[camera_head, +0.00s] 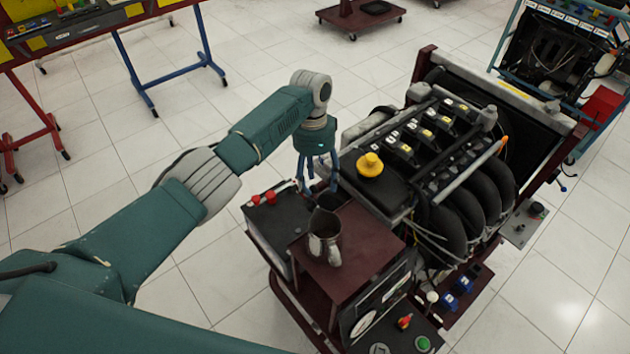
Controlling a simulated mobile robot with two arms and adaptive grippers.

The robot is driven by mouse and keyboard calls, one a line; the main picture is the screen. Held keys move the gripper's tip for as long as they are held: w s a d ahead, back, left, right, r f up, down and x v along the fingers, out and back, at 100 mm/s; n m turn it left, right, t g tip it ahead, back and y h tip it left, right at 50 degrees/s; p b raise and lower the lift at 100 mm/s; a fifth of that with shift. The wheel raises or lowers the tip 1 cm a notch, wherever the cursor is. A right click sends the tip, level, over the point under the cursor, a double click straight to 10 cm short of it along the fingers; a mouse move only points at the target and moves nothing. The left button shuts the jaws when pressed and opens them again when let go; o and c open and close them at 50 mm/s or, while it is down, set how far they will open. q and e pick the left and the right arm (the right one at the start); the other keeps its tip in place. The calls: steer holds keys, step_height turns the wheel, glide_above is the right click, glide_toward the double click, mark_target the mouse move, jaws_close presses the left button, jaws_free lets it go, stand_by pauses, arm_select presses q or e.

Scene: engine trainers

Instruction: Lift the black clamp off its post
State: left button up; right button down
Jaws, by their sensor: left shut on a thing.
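My left gripper (319,187) reaches down from above, its blue fingers closed around a small dark thing at the far right corner of the black battery (284,230). This is where the black clamp sits, but it is small and mostly hidden by the fingers. I cannot tell whether the clamp is still around its post or clear of it. Red terminal parts (263,199) stand on the battery's left side. My right gripper is not in view.
A metal jug (324,240) stands on the brown box (367,254) just in front of the gripper. The engine (440,150) with a yellow cap (370,165) is close on the right. Tiled floor is free to the left; a blue-legged table (150,60) stands behind.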

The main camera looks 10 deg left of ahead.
arm_select(q)
steer(key=shift+d+f, duration=0.15)
steer(key=shift+d, duration=0.35)
step_height(320, 180, up, 12)
steer(key=w+a, duration=0.1)
steer(key=a, duration=0.1)
steer(key=shift+w, duration=0.3)
stand_by(0.3)
